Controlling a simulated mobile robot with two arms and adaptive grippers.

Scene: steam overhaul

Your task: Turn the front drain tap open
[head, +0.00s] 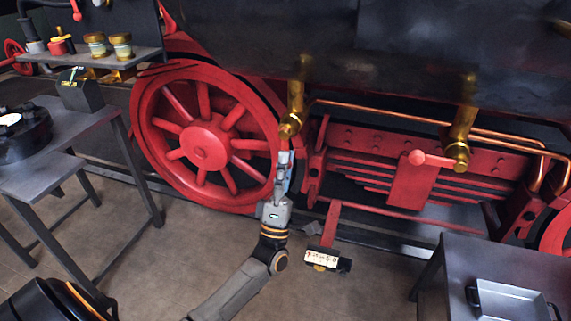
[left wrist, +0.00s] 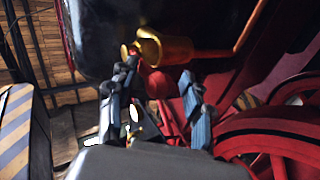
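Two brass drain taps hang under the dark boiler body in the head view. The left tap (head: 292,105) is right above my left gripper (head: 284,160). The right tap (head: 462,135) has a lever with a red ball (head: 417,157) pointing left. In the left wrist view a brass tap (left wrist: 165,48) shows beyond the fingers, with a red ball knob (left wrist: 159,85) below it. My left gripper (left wrist: 152,100) is open, its two fingers apart, with the knob seen between them. Whether they touch it I cannot tell. My right gripper is not in view.
A large red spoked wheel (head: 205,140) stands left of my gripper. Copper pipes (head: 390,114) run right of the left tap. A grey table (head: 60,150) stands left, and another bench with a tray (head: 508,300) lower right. A numbered plate (head: 322,259) sits low.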

